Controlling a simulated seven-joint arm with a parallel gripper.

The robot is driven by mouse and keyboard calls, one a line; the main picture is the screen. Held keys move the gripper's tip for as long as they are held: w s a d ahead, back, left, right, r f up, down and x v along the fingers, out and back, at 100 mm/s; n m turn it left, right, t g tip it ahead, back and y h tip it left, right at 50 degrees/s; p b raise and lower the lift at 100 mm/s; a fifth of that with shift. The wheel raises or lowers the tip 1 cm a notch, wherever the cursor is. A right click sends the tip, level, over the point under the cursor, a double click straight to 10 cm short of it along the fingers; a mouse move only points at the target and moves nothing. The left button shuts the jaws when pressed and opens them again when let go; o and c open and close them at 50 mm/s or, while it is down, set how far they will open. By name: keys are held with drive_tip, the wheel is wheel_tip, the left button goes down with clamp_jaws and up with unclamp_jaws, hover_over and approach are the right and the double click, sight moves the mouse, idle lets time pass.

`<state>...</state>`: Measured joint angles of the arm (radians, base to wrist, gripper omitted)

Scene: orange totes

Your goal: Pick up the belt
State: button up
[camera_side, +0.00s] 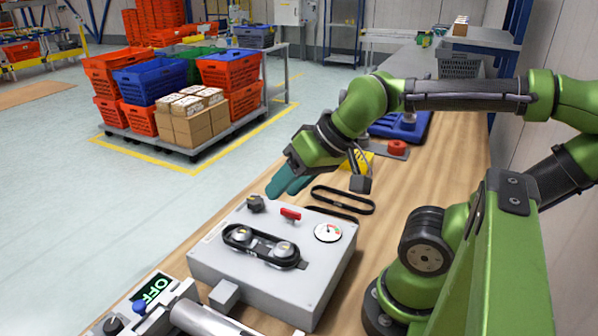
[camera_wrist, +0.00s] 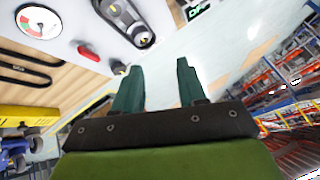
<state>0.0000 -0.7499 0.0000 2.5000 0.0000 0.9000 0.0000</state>
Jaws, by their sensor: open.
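One black belt (camera_side: 342,200) lies as a loop on the wooden table behind the grey box. A second black belt (camera_side: 333,214) lies close to it, partly hidden by the box. Another black belt (camera_side: 262,246) runs around two pulleys on the box top; it also shows at the top of the wrist view (camera_wrist: 122,14). My gripper (camera_side: 286,184) has teal fingers and hangs above the box's far left edge, left of the loose belts. In the wrist view its fingers (camera_wrist: 157,75) are apart with nothing between them.
The grey box (camera_side: 215,252) carries a red handle (camera_side: 290,213), a black knob (camera_side: 256,203) and a gauge (camera_side: 328,232). A yellow object (camera_side: 360,162) and a blue tray (camera_side: 412,128) stand farther back on the table. A cart with crates stands on the floor beyond.

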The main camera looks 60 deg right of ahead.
drive_tip(key=shift+c, duration=0.2)
drive_tip(key=n+g+h, duration=0.2)
drive_tip(key=n+g, duration=0.2)
drive_tip(key=g, duration=0.3)
hover_over(252, 250)
wheel_tip(252, 250, down, 16)
drive_tip(key=shift+f, duration=0.1)
idle(0.4)
drive_tip(key=shift+c, duration=0.3)
clamp_jaws()
